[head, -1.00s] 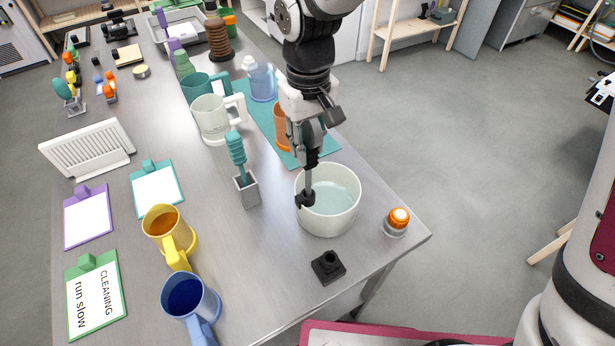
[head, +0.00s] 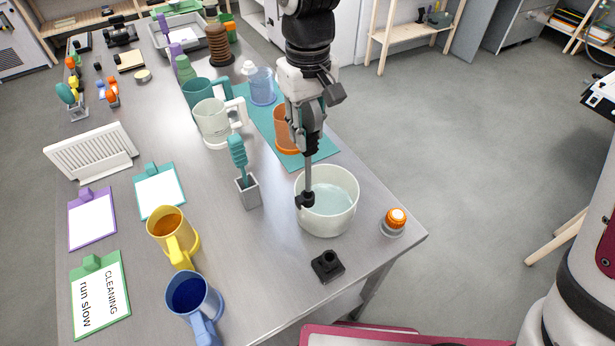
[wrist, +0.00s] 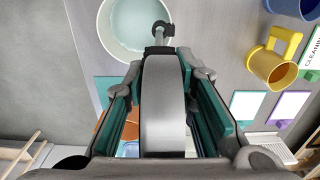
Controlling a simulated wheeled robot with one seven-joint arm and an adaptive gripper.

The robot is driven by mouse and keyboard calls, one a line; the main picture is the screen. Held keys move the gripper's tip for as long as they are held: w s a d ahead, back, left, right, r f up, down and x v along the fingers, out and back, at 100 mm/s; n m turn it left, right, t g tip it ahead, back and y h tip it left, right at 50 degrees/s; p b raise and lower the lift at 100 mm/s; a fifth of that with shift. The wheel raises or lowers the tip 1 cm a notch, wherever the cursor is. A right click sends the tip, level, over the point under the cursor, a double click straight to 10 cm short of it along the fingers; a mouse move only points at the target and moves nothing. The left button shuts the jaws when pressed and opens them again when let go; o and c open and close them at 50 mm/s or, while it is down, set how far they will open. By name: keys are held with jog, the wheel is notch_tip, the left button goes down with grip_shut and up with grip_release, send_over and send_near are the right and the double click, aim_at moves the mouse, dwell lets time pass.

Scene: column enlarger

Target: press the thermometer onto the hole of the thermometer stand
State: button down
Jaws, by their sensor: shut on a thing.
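The thermometer (head: 308,175) is a thin grey rod with a black collar at its lower end. My gripper (head: 309,138) is shut on its upper part and holds it near upright, tip down. In the wrist view the gripper (wrist: 160,75) has the wide grey head of the thermometer (wrist: 165,110) between its teal-padded fingers. The collar shows at the left inside rim of the white bowl; whether it touches the bowl I cannot tell. The thermometer stand (head: 327,266) is a small black block with a raised hole, on the table in front of the bowl, apart from the thermometer.
The white bowl (head: 328,227) of pale liquid stands behind the stand. An orange-topped button (head: 395,219) is to its right, near the table edge. A grey holder with a teal brush (head: 240,160), a yellow mug (head: 172,235) and a blue mug (head: 194,298) stand left.

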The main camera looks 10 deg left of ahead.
aim_at(311, 132)
jog(key=shift+r+p, duration=0.3)
jog(key=shift+r, duration=1.05)
jog(key=shift+s, duration=0.1)
jog(key=shift+s+d+p, duration=0.35)
jog(key=shift+s+d, duration=0.05)
jog(key=shift+s, duration=0.4)
jog(key=shift+s+d, duration=2.75)
jog(key=shift+s, duration=2.8)
notch_tip(311, 132, down, 7)
jog(key=b, duration=0.2)
jog(key=shift+f, duration=0.2)
jog(key=shift+w+f, duration=0.1)
jog(key=shift+f, duration=0.05)
